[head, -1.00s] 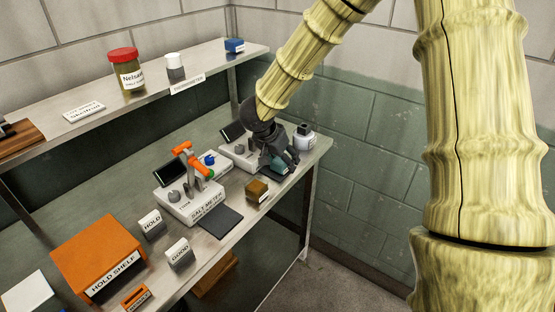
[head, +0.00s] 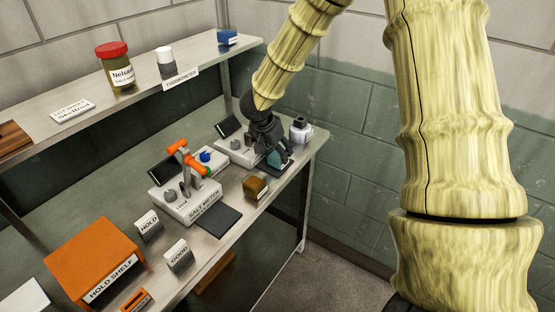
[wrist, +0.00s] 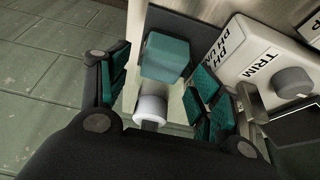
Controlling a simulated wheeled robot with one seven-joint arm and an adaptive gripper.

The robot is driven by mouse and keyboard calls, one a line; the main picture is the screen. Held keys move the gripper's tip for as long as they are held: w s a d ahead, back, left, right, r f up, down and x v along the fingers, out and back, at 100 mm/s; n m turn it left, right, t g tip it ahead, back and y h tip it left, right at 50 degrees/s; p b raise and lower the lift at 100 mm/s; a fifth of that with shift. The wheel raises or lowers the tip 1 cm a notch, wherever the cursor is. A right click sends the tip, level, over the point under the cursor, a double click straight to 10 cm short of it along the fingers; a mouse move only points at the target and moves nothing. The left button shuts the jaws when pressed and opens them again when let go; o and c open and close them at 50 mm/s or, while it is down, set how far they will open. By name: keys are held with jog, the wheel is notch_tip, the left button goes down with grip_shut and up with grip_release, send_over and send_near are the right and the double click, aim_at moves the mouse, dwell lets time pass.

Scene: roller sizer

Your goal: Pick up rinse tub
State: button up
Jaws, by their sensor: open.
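A small teal block-shaped thing, most likely the rinse tub, stands at the right end of the bench in the head view (head: 281,160). No label on it shows. In the wrist view it is a teal box (wrist: 165,57) beyond and between my fingertips. My gripper (head: 272,148) points down at it beside the pH meter, and partly hides it in the head view. In the wrist view my gripper (wrist: 160,82) is open, with teal-padded fingers apart on either side and nothing held. Whether a finger touches the tub I cannot tell.
The pH meter (wrist: 250,58) stands close beside my right finger in the wrist view. A white bottle (head: 301,131) is just behind my gripper. The salt meter (head: 186,202), an amber block (head: 255,187) and an orange hold shelf (head: 95,255) are further left. A raised shelf (head: 130,99) runs behind.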

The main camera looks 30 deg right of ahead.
aim_at(278, 155)
jog(key=shift+x, duration=2.05)
jog(key=shift+w, duration=0.2)
jog(key=shift+c, duration=0.4)
jog(key=c, duration=0.8)
jog(key=shift+o, duration=0.2)
jog(key=shift+r, duration=0.1)
